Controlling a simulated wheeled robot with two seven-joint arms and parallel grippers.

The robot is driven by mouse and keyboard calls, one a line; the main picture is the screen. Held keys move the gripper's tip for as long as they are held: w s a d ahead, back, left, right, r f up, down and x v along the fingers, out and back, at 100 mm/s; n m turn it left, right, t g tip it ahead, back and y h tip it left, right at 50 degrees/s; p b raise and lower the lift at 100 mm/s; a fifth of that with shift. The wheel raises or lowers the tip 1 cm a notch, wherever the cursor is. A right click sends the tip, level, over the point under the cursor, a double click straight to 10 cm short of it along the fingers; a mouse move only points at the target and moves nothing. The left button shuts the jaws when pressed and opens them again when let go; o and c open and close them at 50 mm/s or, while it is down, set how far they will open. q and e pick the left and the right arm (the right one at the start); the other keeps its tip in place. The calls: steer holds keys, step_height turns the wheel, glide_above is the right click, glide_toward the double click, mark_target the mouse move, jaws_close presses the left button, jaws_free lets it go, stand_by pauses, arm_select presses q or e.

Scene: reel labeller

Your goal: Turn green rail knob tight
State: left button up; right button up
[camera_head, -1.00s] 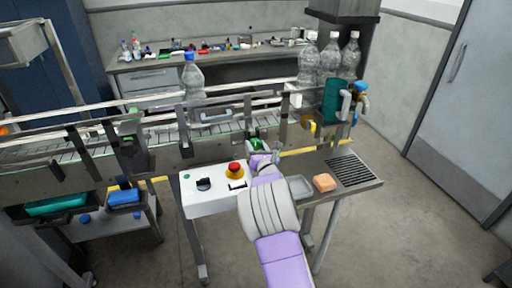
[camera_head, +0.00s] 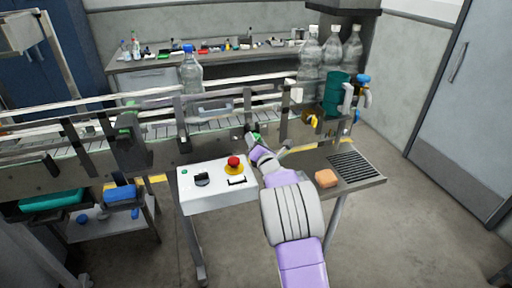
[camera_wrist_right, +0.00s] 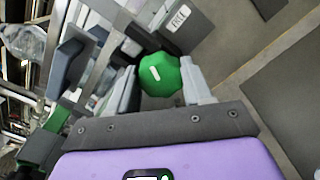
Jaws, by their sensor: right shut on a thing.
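The green rail knob (camera_wrist_right: 160,75) is a faceted green knob with a short white mark on its face. In the right wrist view it sits between the two grey fingers of my right gripper (camera_wrist_right: 162,84), which is shut on it. In the head view my right gripper (camera_head: 254,142) is at the front side of the conveyor rail (camera_head: 222,121), and only a little green of the knob shows there. My left gripper is in neither view.
A white control box (camera_head: 214,184) with a red stop button (camera_head: 234,162) stands just left of my right forearm. A blue-capped bottle (camera_head: 191,75) stands on the conveyor. Clear bottles (camera_head: 309,62) stand at its right end.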

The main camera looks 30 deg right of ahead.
steer(key=m+b, duration=1)
steer(key=m, duration=1.3)
steer(key=shift+d, duration=0.15)
stand_by(0.5)
steer(key=o, duration=1)
steer(key=shift+f, duration=0.15)
steer(key=shift+o, duration=0.2)
